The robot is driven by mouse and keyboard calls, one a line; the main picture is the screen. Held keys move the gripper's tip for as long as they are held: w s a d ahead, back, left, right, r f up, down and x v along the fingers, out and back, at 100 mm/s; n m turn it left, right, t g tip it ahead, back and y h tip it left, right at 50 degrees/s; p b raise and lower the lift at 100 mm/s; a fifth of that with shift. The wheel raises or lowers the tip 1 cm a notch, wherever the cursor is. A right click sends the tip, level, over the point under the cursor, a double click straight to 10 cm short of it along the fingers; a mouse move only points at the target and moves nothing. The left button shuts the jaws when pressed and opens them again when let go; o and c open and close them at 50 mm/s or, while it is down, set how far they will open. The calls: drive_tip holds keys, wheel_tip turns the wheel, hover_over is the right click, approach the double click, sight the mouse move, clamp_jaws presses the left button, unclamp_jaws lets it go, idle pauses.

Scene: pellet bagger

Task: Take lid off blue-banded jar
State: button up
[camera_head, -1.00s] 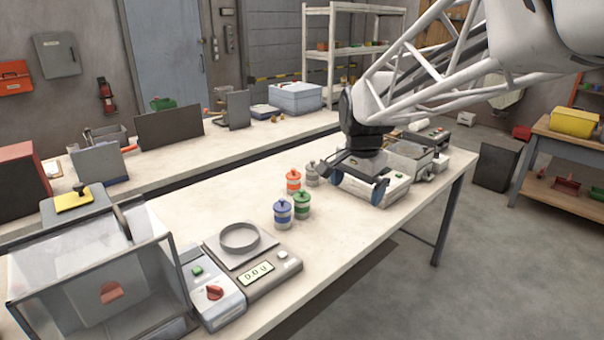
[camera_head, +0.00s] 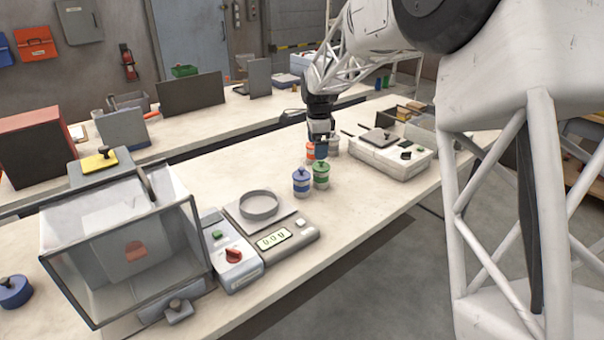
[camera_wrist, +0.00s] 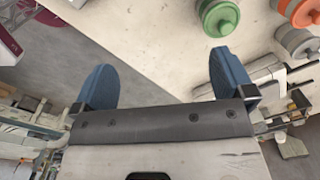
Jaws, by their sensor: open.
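The blue-banded jar (camera_head: 301,184) stands upright on the pale bench in the head view, with its blue knobbed lid (camera_head: 301,174) on. The green-banded jar (camera_head: 321,175) stands close to its right and slightly behind. My gripper (camera_head: 320,150) is above the bench behind these two jars, partly covering the orange-banded jar (camera_head: 310,152). In the wrist view my gripper (camera_wrist: 163,60) is open, with nothing between its blue fingers. That view shows a green lid (camera_wrist: 218,17) and an orange lid (camera_wrist: 302,10) at upper right; the blue-banded jar does not show there.
A scale with a ring (camera_head: 261,206) stands left of the jars, beside a control box (camera_head: 231,258) and a clear-walled enclosure (camera_head: 190,250). A grey machine (camera_head: 385,158) stands to the right. The bench between the scale and the back edge is clear.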

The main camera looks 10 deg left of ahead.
drive_tip(key=m, duration=0.2)
hover_over(301, 168)
drive_tip(key=f, duration=0.5)
drive_tip(key=shift+w+a+f, duration=0.1)
drive_tip(key=shift+w+f, duration=0.15)
drive_tip(key=shift+f, duration=0.1)
drive_tip(key=shift+f, duration=0.1)
drive_tip(key=shift+f, duration=1.15)
drive_tip(key=shift+f, duration=0.15)
drive_tip(key=shift+s+f, duration=0.15)
drive_tip(key=shift+f, duration=2.35)
drive_tip(key=shift+c, duration=0.5)
drive_tip(key=c, duration=0.9)
